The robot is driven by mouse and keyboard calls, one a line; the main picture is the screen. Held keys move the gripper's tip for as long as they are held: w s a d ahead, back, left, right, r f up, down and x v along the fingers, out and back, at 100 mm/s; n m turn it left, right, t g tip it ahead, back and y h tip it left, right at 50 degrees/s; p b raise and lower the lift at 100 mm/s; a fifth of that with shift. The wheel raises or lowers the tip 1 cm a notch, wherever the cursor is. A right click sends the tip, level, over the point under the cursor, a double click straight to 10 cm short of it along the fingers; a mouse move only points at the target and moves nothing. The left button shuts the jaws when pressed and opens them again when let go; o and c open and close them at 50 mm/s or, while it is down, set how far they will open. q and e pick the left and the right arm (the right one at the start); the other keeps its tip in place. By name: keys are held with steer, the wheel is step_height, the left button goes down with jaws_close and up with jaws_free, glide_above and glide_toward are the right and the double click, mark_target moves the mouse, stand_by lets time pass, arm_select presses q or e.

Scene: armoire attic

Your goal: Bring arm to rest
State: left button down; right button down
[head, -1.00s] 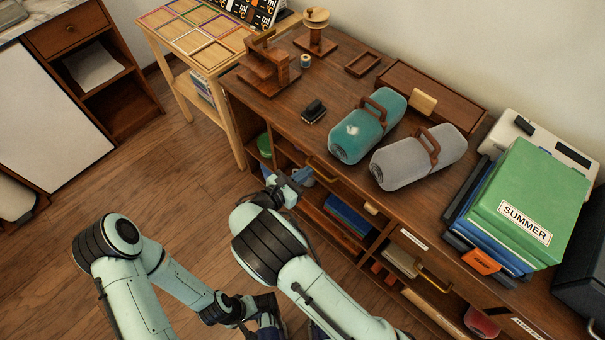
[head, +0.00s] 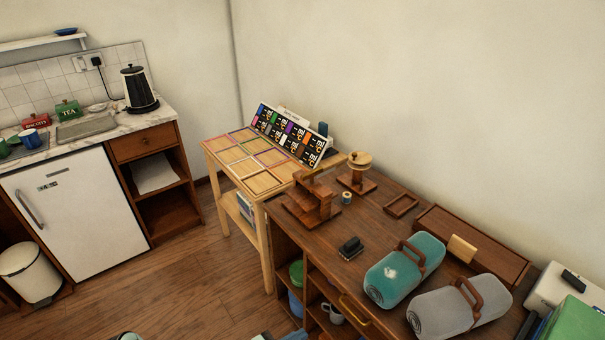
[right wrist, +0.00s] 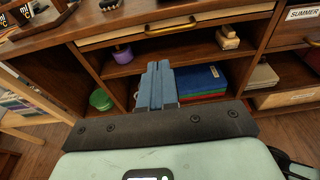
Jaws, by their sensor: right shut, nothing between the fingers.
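My right gripper (right wrist: 157,84) shows in the right wrist view with its blue fingers together and nothing between them. It is in front of the open shelves of the wooden cabinet (right wrist: 116,69). In the head view only a sliver of the right gripper (head: 268,336) shows at the bottom edge, close to the cabinet front. A small piece of my left arm shows at the bottom edge of the head view. My left gripper is out of view.
The cabinet top (head: 365,212) carries a teal roll (head: 404,270), a grey roll (head: 462,308) and a wooden stand (head: 312,204). A slim table (head: 226,182) stands beside it. Green and blue folded items (right wrist: 201,82) lie in the shelf beyond my gripper. Open floor (head: 200,280) lies left.

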steer(key=s+d+f+m+g+y+p, duration=0.3)
steer(key=s+d+f+m+g+y, duration=0.15)
steer(key=s+d+f+g, duration=0.8)
steer(key=s+f+m+g+y+p, duration=0.25)
steer(key=s+f+m+y, duration=0.25)
steer(key=s+m, duration=0.3)
steer(key=s+r+m+t+y+p, duration=0.2)
steer(key=m+y, duration=0.1)
steer(key=m, duration=0.5)
steer(key=s+d+r+m+t+y+p, duration=0.1)
steer(key=s+r+m+t+y+p, duration=0.1)
steer(key=m, duration=0.7)
steer(key=shift+r+t+y+p, duration=0.15)
steer(key=shift+t+y+p, duration=0.2)
steer(key=shift+y, duration=0.4)
